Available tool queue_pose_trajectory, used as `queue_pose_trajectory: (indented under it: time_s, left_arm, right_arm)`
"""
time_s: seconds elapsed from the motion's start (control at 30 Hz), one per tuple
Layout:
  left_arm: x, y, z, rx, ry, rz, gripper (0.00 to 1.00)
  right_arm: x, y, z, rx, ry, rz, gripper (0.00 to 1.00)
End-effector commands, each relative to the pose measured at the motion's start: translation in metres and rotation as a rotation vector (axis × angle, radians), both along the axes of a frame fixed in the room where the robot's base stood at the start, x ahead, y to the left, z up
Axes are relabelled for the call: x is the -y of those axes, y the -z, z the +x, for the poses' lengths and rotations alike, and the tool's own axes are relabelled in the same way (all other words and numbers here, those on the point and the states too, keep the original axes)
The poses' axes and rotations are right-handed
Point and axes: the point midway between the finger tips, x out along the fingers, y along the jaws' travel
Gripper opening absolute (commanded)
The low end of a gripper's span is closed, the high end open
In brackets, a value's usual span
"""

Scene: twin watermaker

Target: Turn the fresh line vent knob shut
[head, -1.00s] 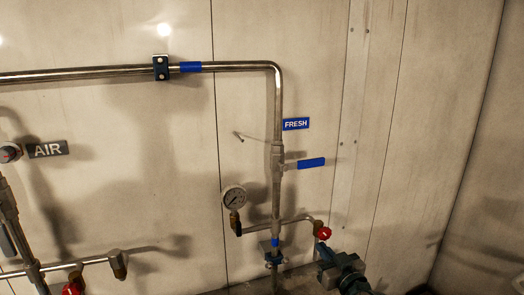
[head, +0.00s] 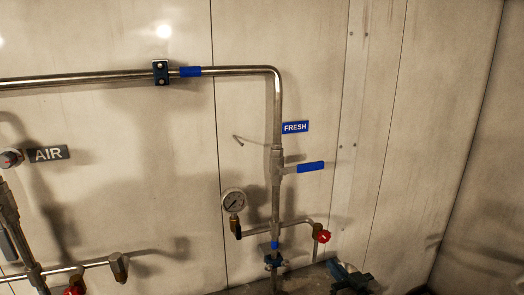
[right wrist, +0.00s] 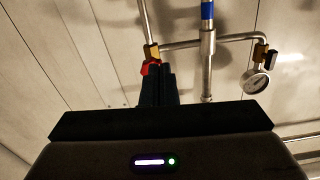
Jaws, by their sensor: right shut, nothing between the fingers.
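The red fresh line vent knob (head: 323,236) sits at the right end of a short side branch on the fresh pipe (head: 277,190), below the blue FRESH label (head: 295,127). My right gripper (head: 334,266) is below and slightly right of the knob in the head view, with a visible gap between them there. In the right wrist view its dark fingers (right wrist: 158,70) are together and empty. They overlap the lower edge of the red knob (right wrist: 150,67) in that picture; I cannot tell from it whether they touch. My left gripper is not in view.
A blue-handled lever (head: 310,167) sticks out right above the knob. The air line with its own red knob (head: 75,290) is at far left. The wall right of the fresh knob is bare.

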Motion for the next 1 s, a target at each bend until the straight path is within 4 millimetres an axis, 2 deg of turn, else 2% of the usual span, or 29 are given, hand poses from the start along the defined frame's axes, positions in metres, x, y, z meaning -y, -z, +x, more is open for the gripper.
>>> queue_pose_trajectory:
  time_s: [0.17,0.8,1.0]
  left_arm:
    - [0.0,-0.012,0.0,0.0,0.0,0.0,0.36]
    - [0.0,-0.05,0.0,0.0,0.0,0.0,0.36]
    - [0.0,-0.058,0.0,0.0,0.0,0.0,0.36]
  right_arm:
    - [-0.002,-0.008,-0.002,-0.091,0.0,0.248,0.0]
    - [-0.008,-0.03,-0.011,-0.521,0.0,1.43,0.0]
    - [-0.01,-0.034,-0.013,-0.626,0.0,1.723,0.0]
